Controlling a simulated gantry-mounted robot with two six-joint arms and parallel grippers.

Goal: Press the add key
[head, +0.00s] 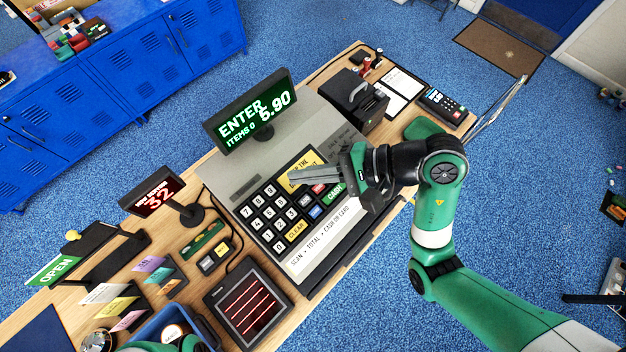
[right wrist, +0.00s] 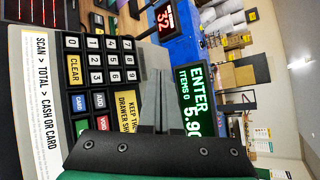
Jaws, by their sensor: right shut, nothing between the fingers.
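The cash register (head: 330,245) stands on the counter with its keypad facing up. My right gripper (head: 291,176) is shut and empty, above the yellow drawer notice at the keypad's upper edge, apart from the keys. Its fingers (right wrist: 155,55) also show in the right wrist view. Only a bit of my left arm shows at the bottom edge.
The register's display (head: 252,115) stands behind the keypad and reads ENTER, ITEMS 0, 5.90. A red 32 sign (head: 153,192), a scanner (head: 247,305) and small cards are left of the register. A black printer (head: 355,100) and card terminal (head: 443,105) are right.

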